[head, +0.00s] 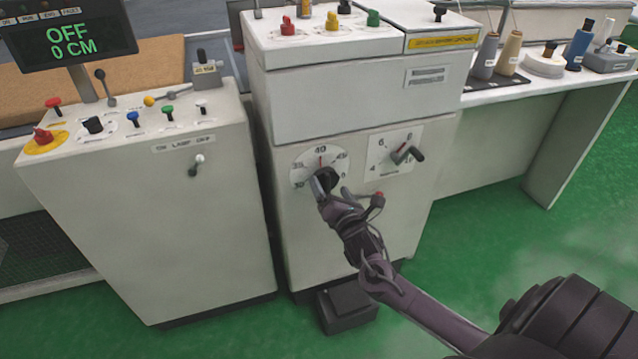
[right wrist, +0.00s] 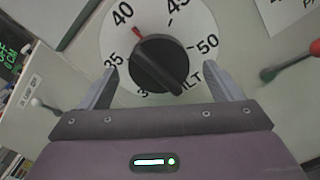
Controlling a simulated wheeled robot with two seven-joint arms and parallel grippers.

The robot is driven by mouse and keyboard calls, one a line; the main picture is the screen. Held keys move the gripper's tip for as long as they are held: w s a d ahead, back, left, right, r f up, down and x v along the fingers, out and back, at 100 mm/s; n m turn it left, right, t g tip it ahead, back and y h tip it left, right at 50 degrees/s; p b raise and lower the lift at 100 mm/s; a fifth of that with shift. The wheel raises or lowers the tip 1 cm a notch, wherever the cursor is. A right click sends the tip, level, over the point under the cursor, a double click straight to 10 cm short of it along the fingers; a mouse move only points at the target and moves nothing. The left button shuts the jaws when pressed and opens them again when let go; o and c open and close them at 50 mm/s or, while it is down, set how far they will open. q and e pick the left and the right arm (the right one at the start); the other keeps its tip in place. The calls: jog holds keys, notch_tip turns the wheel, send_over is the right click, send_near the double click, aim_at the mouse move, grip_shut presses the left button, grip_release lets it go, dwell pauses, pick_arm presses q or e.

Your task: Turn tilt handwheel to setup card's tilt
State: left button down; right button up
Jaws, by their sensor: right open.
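The tilt handwheel is a black knob (right wrist: 160,64) in front of a white round dial (right wrist: 114,50) with numbers including 35, 40, 45 and 50. A red pointer mark shows near 40 in the right wrist view. In the head view the dial (head: 303,163) is on the front of the middle grey cabinet, and the knob is partly hidden by my gripper. My right gripper (right wrist: 165,82) is open, with one finger on each side of the knob; I cannot tell whether they touch it. The setup card cannot be clearly made out. My left gripper is not in view.
A second dial with a crank handle (head: 408,154) is right of the tilt dial. A control cabinet (head: 215,240) with a display reading OFF, 0 CM (head: 75,38) stands left. Thread cones (head: 509,53) stand on the right table.

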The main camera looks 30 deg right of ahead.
aim_at(329, 187)
jog(key=shift+x, duration=2.25)
jog(key=shift+a, duration=0.1)
jog(key=shift+c, duration=0.4)
jog(key=c, duration=0.9)
